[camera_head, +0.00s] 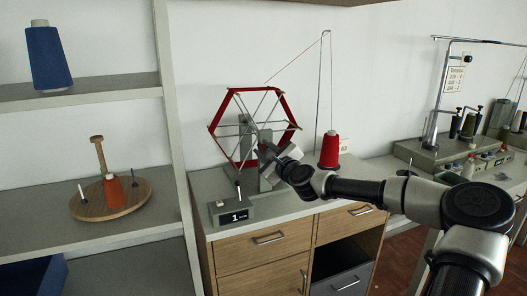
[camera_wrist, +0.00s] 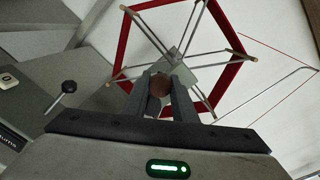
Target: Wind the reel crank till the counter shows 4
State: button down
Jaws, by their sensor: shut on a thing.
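The reel (camera_head: 284,102) stands on the grey cabinet top, a six-sided frame with red thread around its rim and pale spokes. It also fills the upper part of the wrist view (camera_wrist: 228,80). The counter (camera_head: 234,215) in front of the reel reads 1. In the wrist view its edge shows at far left (camera_wrist: 12,138). My gripper (camera_head: 265,151) is at the reel's hub side. In the wrist view my gripper (camera_wrist: 160,88) is shut on the round brown crank knob (camera_wrist: 158,86). The crank arm is mostly hidden behind the fingers.
A black-knobbed lever (camera_wrist: 68,87) rises beside the counter, left of my gripper. A red thread cone (camera_head: 329,150) stands right of the reel, under a tall thread guide (camera_head: 331,80). Shelves with a blue cone (camera_head: 48,58) are at left.

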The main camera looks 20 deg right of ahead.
jog(key=shift+r, duration=0.1)
jog(key=c, duration=1.5)
grip_release()
jog(key=shift+w, duration=0.1)
jog(key=shift+o, duration=0.2)
jog(key=s+d, duration=0.1)
jog(key=s, duration=1.6)
jog(key=shift+s+p, duration=0.25)
jog(key=shift+p, duration=0.2)
jog(key=shift+d, duration=0.1)
